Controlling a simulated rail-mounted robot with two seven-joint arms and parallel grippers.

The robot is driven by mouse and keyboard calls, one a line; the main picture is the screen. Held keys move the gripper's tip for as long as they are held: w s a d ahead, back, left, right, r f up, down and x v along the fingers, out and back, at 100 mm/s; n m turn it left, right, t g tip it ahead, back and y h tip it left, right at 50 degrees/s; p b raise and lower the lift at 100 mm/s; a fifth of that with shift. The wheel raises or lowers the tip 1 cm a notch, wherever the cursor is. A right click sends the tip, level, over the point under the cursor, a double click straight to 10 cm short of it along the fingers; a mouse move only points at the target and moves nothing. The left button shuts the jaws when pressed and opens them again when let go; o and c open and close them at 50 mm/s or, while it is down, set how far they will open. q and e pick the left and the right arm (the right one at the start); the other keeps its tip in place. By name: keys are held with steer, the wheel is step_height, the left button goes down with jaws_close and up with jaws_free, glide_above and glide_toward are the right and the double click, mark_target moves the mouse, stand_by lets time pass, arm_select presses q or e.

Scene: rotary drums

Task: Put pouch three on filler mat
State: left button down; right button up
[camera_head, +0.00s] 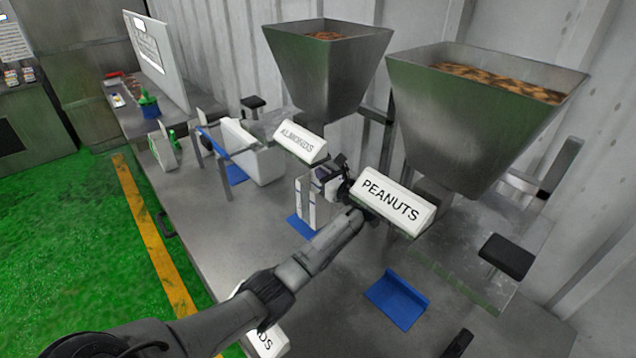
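My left gripper (307,215) is at the middle of the head view, over or beside a small blue mat (296,226) below the hoppers. Two pale upright strips show below its dark wrist; I cannot tell whether they are its fingers or a pouch, nor whether it holds anything. Another blue mat (397,299) lies bare on the table at the front right. A third blue mat (235,173) lies farther back at the left. No pouch can be made out with certainty, and no number three is readable.
Two metal hoppers stand behind, signed ALMONDS (300,142) and PEANUTS (393,201). A white box-like unit (254,153) stands left of my gripper. A white sign ending in "DS" (265,339) is partly behind my arm.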

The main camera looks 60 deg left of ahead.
mark_target(312, 175)
arm_select(q)
steer(key=shift+s+a+f+b, duration=0.1)
steer(key=shift+a+f+b, duration=0.35)
steer(key=shift+f, duration=0.45)
steer(key=shift+s+a+f+b, duration=0.1)
steer(key=shift+a+f+b, duration=0.1)
steer(key=shift+a+f, duration=0.55)
steer(key=shift+d+f, duration=0.1)
steer(key=shift+d, duration=0.05)
steer(key=c, duration=1.8)
jaws_free()
steer(key=shift+f, duration=0.15)
steer(key=o, duration=0.4)
steer(key=shift+o, duration=0.2)
